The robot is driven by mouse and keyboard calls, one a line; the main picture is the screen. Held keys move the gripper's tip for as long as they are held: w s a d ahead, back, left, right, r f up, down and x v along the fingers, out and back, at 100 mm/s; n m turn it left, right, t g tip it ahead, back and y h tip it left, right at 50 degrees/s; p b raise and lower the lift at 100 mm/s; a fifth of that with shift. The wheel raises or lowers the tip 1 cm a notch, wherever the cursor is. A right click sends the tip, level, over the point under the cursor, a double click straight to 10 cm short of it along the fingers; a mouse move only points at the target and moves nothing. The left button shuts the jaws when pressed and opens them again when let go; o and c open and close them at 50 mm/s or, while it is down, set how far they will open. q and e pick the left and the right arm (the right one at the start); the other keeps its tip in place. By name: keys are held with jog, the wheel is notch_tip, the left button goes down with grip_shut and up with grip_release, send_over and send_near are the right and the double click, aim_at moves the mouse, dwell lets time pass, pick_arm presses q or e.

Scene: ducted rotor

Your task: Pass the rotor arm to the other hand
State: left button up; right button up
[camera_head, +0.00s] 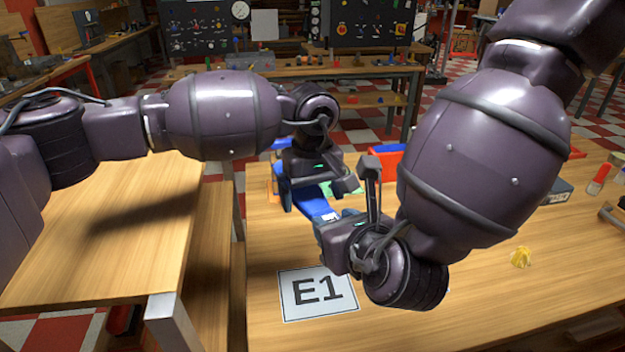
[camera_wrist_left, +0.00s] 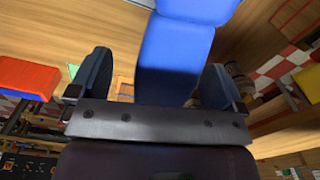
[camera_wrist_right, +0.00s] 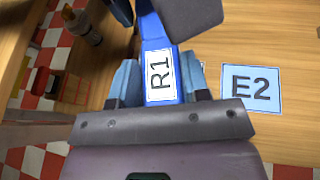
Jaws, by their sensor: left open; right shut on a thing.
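The rotor arm (camera_head: 311,203) is a blue bar with a white label, held above the table between my two grippers. In the right wrist view the rotor arm (camera_wrist_right: 152,28) carries the label R1. My right gripper (camera_wrist_right: 156,84) is shut on it at the labelled part. My left gripper (camera_head: 314,193) is at the bar's far part. In the left wrist view the blue bar (camera_wrist_left: 175,62) lies between the spread fingers of my left gripper (camera_wrist_left: 160,80), with gaps at both sides. The far end of the bar is partly hidden by my left gripper in the head view.
A card marked E1 (camera_head: 317,293) lies on the table (camera_head: 440,315) below my right gripper. A card marked E2 (camera_wrist_right: 250,90) shows in the right wrist view. A red bin (camera_head: 384,163) stands behind, and a small yellow piece (camera_head: 520,257) lies at the right.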

pick_arm(q)
jog(key=shift+f, duration=0.15)
jog(key=c, duration=1)
pick_arm(e)
jog(key=shift+a, duration=0.1)
pick_arm(q)
jog(key=shift+d, duration=0.1)
jog(key=shift+c, duration=0.9)
pick_arm(e)
jog(key=o, duration=0.7)
jog(key=shift+c, duration=0.2)
jog(key=o, duration=0.5)
jog(key=shift+o, duration=0.2)
